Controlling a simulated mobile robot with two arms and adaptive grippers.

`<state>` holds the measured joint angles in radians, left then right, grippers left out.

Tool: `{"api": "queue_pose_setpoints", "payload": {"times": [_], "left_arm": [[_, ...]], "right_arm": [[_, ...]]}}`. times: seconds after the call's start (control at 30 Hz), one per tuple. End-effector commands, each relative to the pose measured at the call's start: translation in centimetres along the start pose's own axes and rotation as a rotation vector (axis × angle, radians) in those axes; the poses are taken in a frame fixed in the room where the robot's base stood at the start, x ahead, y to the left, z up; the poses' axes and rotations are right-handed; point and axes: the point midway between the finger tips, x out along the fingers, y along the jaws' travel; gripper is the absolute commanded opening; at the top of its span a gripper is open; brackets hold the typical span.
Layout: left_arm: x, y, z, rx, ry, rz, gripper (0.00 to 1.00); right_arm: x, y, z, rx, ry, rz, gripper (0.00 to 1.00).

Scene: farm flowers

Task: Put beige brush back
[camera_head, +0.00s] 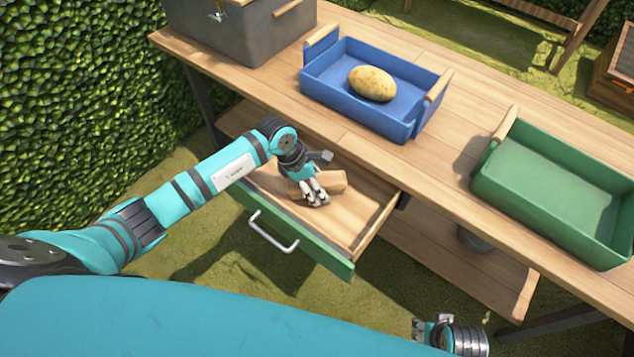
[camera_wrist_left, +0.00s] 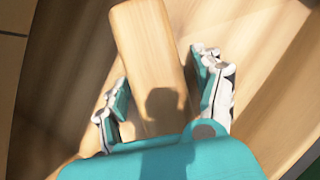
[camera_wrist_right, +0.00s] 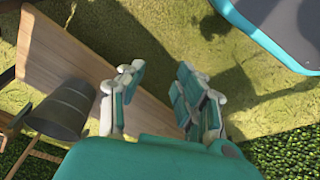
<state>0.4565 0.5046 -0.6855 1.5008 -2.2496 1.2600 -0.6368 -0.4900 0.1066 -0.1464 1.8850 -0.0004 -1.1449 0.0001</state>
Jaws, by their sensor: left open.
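The beige brush (camera_head: 331,181) is a pale wooden block lying in the open drawer (camera_head: 372,222) under the table. My left gripper (camera_head: 314,193) is in the drawer at the brush. In the left wrist view the brush (camera_wrist_left: 146,45) runs between the two open fingers of my left gripper (camera_wrist_left: 165,92), with a gap visible on each side. The brush's near end is hidden behind the gripper body. My right gripper (camera_wrist_right: 158,95) is open and empty over the ground; only a small part shows at the bottom of the head view.
A blue tray (camera_head: 318,78) with a potato (camera_head: 371,83) and an empty green tray (camera_head: 545,190) stand on the wooden table (camera_head: 240,62). A grey box (camera_head: 243,32) is at the back left. A lower shelf (camera_head: 460,262) and a grey bucket (camera_wrist_right: 62,107) are below.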

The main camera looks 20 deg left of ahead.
Motion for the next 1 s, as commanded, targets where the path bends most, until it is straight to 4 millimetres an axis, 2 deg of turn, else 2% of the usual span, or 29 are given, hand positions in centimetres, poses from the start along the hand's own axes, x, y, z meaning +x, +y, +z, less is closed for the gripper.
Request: {"api": "queue_pose_setpoints", "payload": {"times": [0.17,0.5,0.7,0.83,1.0], "left_arm": [[-0.7,0.1,0.1,0.001,0.000,0.002,0.68],[-7.8,0.2,0.1,0.002,0.001,0.005,0.68],[-11.0,0.1,0.1,0.000,0.001,0.003,0.68],[-12.0,0.0,0.1,0.000,0.000,0.000,0.68],[-12.2,0.0,0.1,0.000,0.001,0.000,0.68]], "right_arm": [[0.3,0.0,0.1,0.000,0.000,0.000,0.34],[4.0,-0.1,2.6,-0.004,-0.029,-0.003,0.34],[5.2,-0.2,3.5,-0.006,-0.036,-0.004,0.34],[5.6,-0.2,3.8,-0.006,-0.038,-0.004,0.34],[5.7,-0.3,3.9,-0.007,-0.038,-0.004,0.34]]}}
